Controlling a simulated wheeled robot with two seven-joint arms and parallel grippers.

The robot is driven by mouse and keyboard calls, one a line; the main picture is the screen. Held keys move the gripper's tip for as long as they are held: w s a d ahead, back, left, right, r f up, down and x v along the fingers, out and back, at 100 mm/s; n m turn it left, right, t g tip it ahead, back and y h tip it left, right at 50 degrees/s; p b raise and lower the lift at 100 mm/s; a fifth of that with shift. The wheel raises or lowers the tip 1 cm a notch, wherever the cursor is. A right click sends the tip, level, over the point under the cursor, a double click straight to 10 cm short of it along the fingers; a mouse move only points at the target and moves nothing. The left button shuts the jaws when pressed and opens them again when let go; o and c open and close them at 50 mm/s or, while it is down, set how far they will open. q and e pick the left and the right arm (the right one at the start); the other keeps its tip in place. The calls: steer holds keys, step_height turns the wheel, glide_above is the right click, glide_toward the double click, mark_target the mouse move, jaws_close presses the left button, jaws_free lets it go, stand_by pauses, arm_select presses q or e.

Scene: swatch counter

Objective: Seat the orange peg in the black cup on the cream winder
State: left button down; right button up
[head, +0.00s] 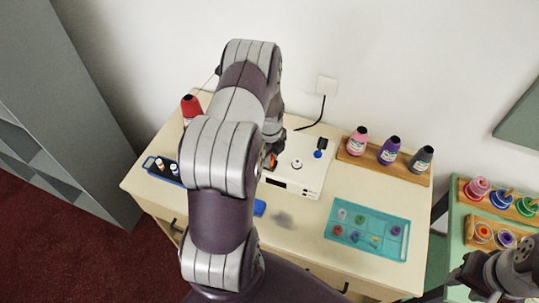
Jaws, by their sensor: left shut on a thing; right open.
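The cream winder (309,178) is a low pale box on the desk, just right of my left arm. A round pale post with a dark ring (297,163) and a blue piece (318,154) stand on its top. I cannot make out the black cup for certain. A bit of orange, the orange peg (272,161), shows at the winder's left side, beside my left arm. My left gripper (271,152) is mostly hidden behind its own arm and is shut on the peg. My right gripper (490,278) is at the lower right, away from the desk, open.
A teal tray (367,251) with small coloured pieces lies front right. A wooden rack (413,178) of bottles stands behind it. A red bottle (191,108) and a blue tray (166,178) are left. A green side table (458,226) holds spools.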

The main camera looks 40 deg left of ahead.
arm_select(q)
steer(key=c, duration=0.9)
jaws_free()
steer(key=shift+o, duration=0.2)
step_height(320, 180, up, 13)
steer(key=b, duration=0.3)
steer(key=shift+f, duration=0.15)
